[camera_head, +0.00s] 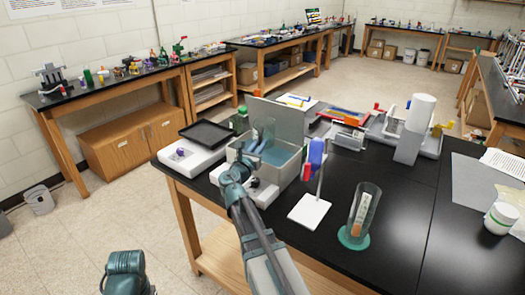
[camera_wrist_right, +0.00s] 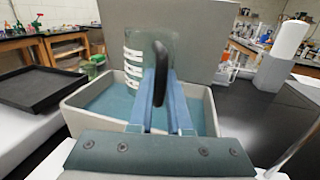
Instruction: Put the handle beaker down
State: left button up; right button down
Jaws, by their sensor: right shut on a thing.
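The handle beaker (camera_wrist_right: 133,62) is clear glass with white markings and a black handle (camera_wrist_right: 160,75). My right gripper (camera_wrist_right: 160,90) is shut on that handle. In the head view the beaker (camera_head: 267,128) shows faintly over the grey water bath (camera_head: 285,173), in front of its raised lid. The bath (camera_wrist_right: 207,112) holds blue water. I cannot tell whether the beaker's base touches the water or the bath floor, as the fingers hide it. My left gripper is not clearly visible; only a teal part of my own arm shows at the bottom left.
A white balance (camera_head: 190,158) with a black tray (camera_head: 207,133) stands left of the bath. A stand with a white base (camera_head: 309,212) and a glass cylinder (camera_head: 362,215) are to its right. The bare black benchtop (camera_head: 415,205) lies farther right.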

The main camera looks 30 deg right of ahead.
jog(key=shift+w+d, duration=0.3)
jog(key=shift+w, duration=0.2)
jog(key=shift+s+a+f+b, duration=0.1)
jog(key=shift+f+b, duration=0.25)
jog(key=shift+b, duration=0.05)
notch_tip(320, 180, down, 3)
jog(key=b, duration=0.2)
jog(key=shift+b, duration=0.4)
jog(key=shift+r, duration=0.1)
jog(key=shift+f+b, duration=0.5)
jog(key=shift+f, duration=0.15)
jog(key=c, duration=0.9)
grip_release()
jog(key=shift+o, duration=0.2)
